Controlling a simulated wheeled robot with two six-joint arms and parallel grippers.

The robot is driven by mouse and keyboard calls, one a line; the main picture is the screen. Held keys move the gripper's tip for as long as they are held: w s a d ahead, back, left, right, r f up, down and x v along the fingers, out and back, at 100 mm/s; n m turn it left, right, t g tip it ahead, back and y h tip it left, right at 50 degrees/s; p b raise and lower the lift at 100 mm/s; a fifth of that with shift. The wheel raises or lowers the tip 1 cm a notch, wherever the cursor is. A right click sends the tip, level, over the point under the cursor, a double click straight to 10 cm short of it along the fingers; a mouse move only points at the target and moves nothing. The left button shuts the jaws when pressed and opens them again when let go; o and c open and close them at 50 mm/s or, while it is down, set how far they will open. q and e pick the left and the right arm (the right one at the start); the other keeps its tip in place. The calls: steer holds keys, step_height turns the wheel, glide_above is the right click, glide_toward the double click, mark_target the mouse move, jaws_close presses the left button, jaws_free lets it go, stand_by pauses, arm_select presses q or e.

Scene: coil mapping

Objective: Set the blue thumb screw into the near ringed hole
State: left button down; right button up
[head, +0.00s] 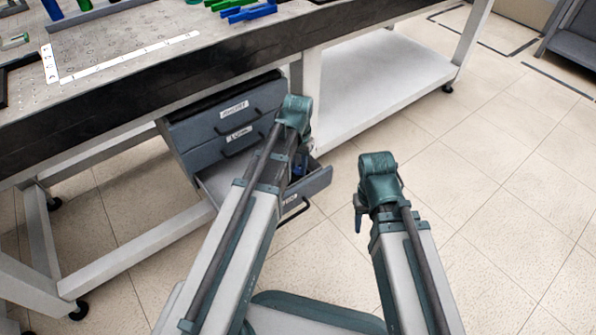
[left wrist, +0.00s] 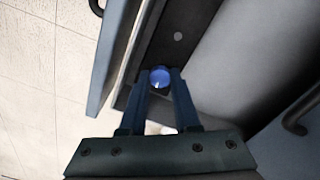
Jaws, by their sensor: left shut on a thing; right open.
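The blue thumb screw (left wrist: 159,77) shows its round blue head in the left wrist view, between the fingertips of my left gripper (left wrist: 160,88). That gripper is shut on it, inside or just over the open lower drawer (head: 318,184). In the head view my left arm hides most of the gripper and the screw. My right gripper (head: 358,214) is open and empty, pointing down over the floor to the right of the drawer. A plate with many small holes (head: 105,45) lies on the table at upper left; I cannot tell which hole is the near ringed one.
The drawer unit (head: 190,135) hangs under the table (head: 230,55), with two closed labelled drawers above the open one. Blue and green parts (head: 245,12) lie on the tabletop. A white lower shelf (head: 375,75) stands right of the drawers.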

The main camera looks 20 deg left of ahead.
arm_select(q)
steer(key=shift+r+p, duration=1.55)
steer(key=shift+r, duration=0.1)
steer(key=shift+r+p, duration=1.65)
steer(key=shift+r, duration=0.1)
